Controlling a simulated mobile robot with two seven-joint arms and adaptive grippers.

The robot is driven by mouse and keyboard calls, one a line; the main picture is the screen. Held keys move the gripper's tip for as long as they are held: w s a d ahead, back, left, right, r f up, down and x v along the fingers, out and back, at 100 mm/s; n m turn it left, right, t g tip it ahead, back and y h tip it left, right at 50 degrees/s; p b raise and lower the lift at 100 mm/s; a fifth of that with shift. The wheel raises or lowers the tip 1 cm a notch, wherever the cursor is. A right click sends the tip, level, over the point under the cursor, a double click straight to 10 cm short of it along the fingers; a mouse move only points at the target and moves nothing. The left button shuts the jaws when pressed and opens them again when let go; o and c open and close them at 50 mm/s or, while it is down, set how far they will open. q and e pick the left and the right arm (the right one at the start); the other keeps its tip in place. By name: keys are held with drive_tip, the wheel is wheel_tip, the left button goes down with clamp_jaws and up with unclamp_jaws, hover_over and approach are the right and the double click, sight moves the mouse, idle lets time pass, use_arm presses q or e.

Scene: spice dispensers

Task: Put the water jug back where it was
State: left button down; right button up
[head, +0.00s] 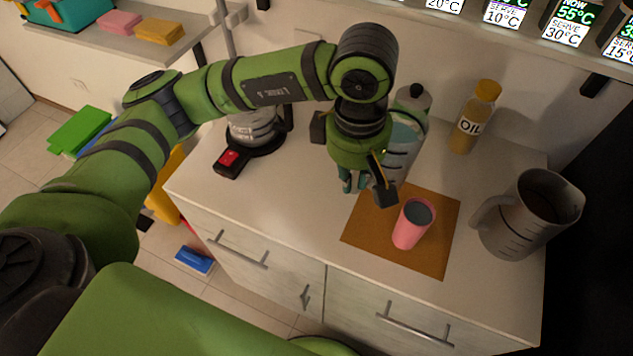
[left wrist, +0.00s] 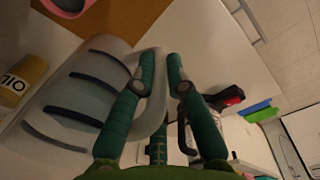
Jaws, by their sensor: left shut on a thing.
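The water jug (head: 404,148) is a pale translucent jug with a bluish tint and dark measuring marks. It is at the back of the counter, partly hidden behind my left arm. My left gripper (head: 366,184) is at its left side. In the left wrist view the jug (left wrist: 85,90) lies left of the fingers, and my left gripper (left wrist: 162,75) is shut on its handle. I cannot tell whether the jug's base touches the counter. My right gripper is not in view.
A pink cup (head: 408,232) stands on a brown mat (head: 372,232). An oil bottle (head: 470,125) stands behind, and a grey jug (head: 530,218) stands at the right. A device with a red switch (head: 229,159) is at the left. The counter's front left is clear.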

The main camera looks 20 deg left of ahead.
use_arm(q)
drive_tip(key=a+f+p, duration=0.2)
drive_tip(key=a+f, duration=0.1)
drive_tip(key=a+f+p, duration=0.2)
drive_tip(key=a+f, duration=0.1)
drive_tip(key=a, duration=0.1)
drive_tip(key=w+a+f+p, duration=0.1)
drive_tip(key=a+f+p, duration=0.1)
drive_tip(key=a+f, duration=0.1)
drive_tip(key=shift+a+f, duration=0.35)
drive_tip(key=shift+f, duration=0.35)
drive_tip(key=c, duration=1.3)
unclamp_jaws()
drive_tip(key=shift+o, duration=0.2)
